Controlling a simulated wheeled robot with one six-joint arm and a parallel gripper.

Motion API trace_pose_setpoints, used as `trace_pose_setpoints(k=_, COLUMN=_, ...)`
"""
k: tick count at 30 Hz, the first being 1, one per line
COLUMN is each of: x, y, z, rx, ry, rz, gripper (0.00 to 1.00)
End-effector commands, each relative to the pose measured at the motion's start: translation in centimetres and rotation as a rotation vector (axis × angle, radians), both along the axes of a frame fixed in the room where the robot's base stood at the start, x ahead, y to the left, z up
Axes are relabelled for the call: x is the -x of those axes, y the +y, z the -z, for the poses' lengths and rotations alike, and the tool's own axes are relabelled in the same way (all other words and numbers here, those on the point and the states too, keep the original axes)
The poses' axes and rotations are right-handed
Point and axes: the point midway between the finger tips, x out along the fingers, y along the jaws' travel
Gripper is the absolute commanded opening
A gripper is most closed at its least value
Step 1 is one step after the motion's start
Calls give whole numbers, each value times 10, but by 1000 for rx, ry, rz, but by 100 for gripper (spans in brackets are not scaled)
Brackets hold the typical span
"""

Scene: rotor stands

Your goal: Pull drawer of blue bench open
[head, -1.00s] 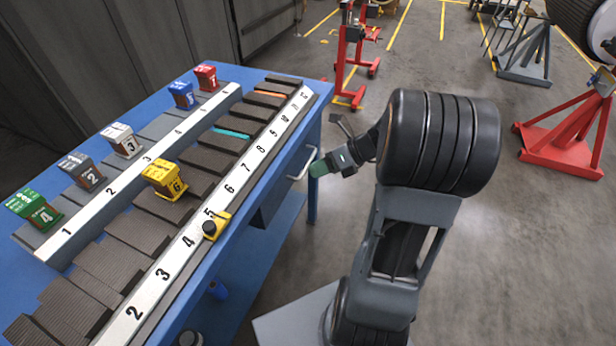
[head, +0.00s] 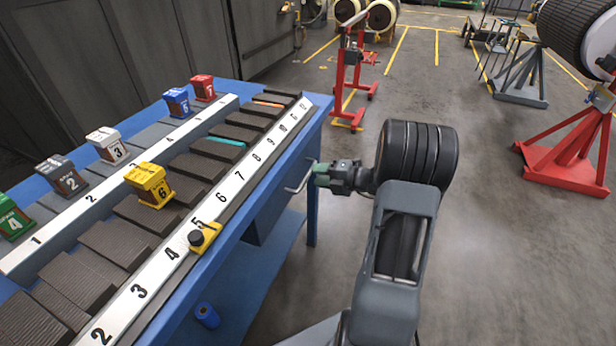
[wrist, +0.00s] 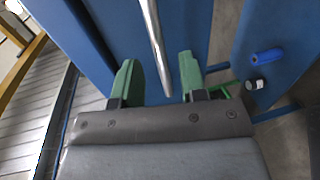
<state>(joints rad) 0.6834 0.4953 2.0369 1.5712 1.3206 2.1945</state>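The blue bench (head: 262,195) stands at the left in the head view, with a drawer under its top on the right side. The drawer's silver bar handle (head: 300,184) sticks out from the drawer front; in the wrist view the handle (wrist: 154,40) runs down from the top edge to between the fingers. My gripper (head: 318,174) is at the handle in the head view. In the wrist view my gripper (wrist: 158,85) has its two green fingers apart, one on each side of the handle's end, with gaps visible. The drawer looks closed.
On the bench top are a numbered white rail (head: 230,190), dark blocks, a yellow block 6 (head: 150,184) and several coloured numbered blocks. A blue cylinder (head: 207,315) is low by the bench. Red stands (head: 352,75) are behind; open floor lies right.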

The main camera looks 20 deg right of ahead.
Motion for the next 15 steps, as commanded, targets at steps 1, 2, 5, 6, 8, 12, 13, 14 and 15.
trace_pose_setpoints(k=1, x=-6, y=6, z=3, rx=0, ry=1, rz=-3, gripper=39)
trace_pose_setpoints(k=2, x=-9, y=9, z=4, rx=0, ry=0, rz=-3, gripper=39)
trace_pose_setpoints(k=5, x=-17, y=16, z=6, rx=0, ry=0, rz=-2, gripper=39)
trace_pose_setpoints(k=6, x=-20, y=19, z=7, rx=1, ry=0, rz=-2, gripper=39)
trace_pose_setpoints(k=8, x=-24, y=22, z=7, rx=1, ry=0, rz=-2, gripper=39)
trace_pose_setpoints(k=12, x=-28, y=26, z=8, rx=1, ry=-1, rz=-1, gripper=39)
trace_pose_setpoints(k=13, x=-29, y=27, z=8, rx=1, ry=-1, rz=-1, gripper=39)
trace_pose_setpoints(k=14, x=-29, y=27, z=8, rx=1, ry=-1, rz=0, gripper=39)
trace_pose_setpoints(k=15, x=-29, y=27, z=8, rx=1, ry=-1, rz=0, gripper=39)
